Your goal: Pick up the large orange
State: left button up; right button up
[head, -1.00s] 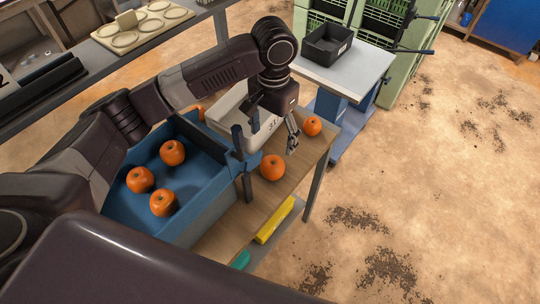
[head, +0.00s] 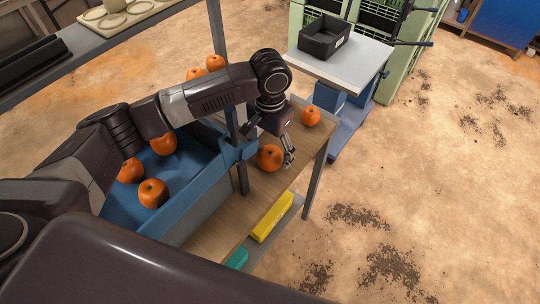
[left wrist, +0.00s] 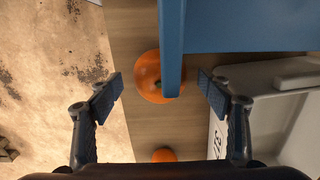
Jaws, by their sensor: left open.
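A smaller orange (head: 311,116) sits farther back by the table's right edge. My left gripper (head: 270,144) is open and empty above the table, close to the large orange. In the left wrist view, the large orange (left wrist: 149,76) shows between the spread fingers (left wrist: 160,93), ahead of them. A blue crate part (left wrist: 171,35) covers its right side there. The smaller orange (left wrist: 163,155) shows low between the fingers. My right gripper is not in view.
The blue crate holds several oranges (head: 152,193). Two more oranges (head: 215,62) show behind my arm. A pale tray (left wrist: 288,105) stands right in the wrist view. A yellow item (head: 271,216) lies on the shelf below. A grey table (head: 345,66) bears a black bin (head: 325,38).

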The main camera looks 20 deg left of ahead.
pick_arm(q)
jog(key=shift+f, duration=1.35)
jog(key=c, duration=1.3)
jog(key=shift+o, duration=0.2)
jog(key=shift+r, duration=0.1)
